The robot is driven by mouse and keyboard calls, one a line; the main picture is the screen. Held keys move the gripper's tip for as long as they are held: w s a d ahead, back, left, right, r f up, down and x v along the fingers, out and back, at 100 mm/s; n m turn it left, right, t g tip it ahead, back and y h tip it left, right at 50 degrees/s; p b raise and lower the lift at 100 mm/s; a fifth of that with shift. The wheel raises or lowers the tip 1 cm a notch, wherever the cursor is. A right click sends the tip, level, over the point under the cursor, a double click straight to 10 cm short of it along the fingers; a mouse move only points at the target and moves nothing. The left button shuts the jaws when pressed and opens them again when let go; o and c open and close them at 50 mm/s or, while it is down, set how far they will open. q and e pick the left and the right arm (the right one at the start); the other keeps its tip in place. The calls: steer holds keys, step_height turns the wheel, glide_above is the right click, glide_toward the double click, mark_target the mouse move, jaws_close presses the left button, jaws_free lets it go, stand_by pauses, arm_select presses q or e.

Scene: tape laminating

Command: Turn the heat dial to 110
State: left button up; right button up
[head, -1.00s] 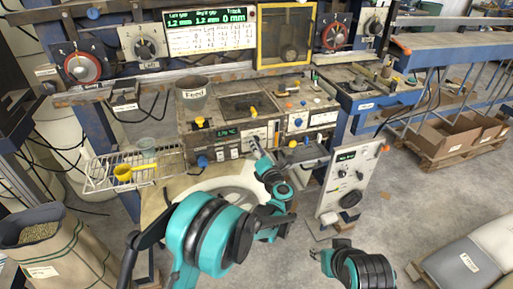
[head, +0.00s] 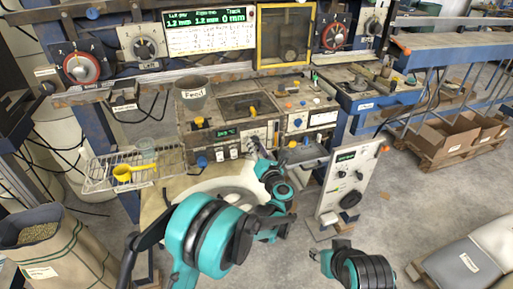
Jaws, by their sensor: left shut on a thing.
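The heating unit (head: 205,145) stands in the middle of the bench, with a small green-lit display (head: 226,132) on its front panel. The display's digits are too small to read surely. My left gripper (head: 254,143) reaches up to the right part of this panel and is shut on a small knob there, taken to be the heat dial. The fingers hide most of the dial, so its pointer and scale cannot be read. My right gripper (head: 322,256) is low at the bottom right, away from the bench; its jaws are not clear.
A feed cup (head: 194,95) stands on the unit. A wire rack (head: 105,172) with a yellow scoop (head: 128,173) is to the left. A white control cabinet (head: 346,183) stands on the right.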

arm_select(q)
steer(key=shift+f, duration=0.1)
steer(key=o, duration=1.2)
steer(key=shift+c, duration=0.2)
steer(key=v, duration=1.2)
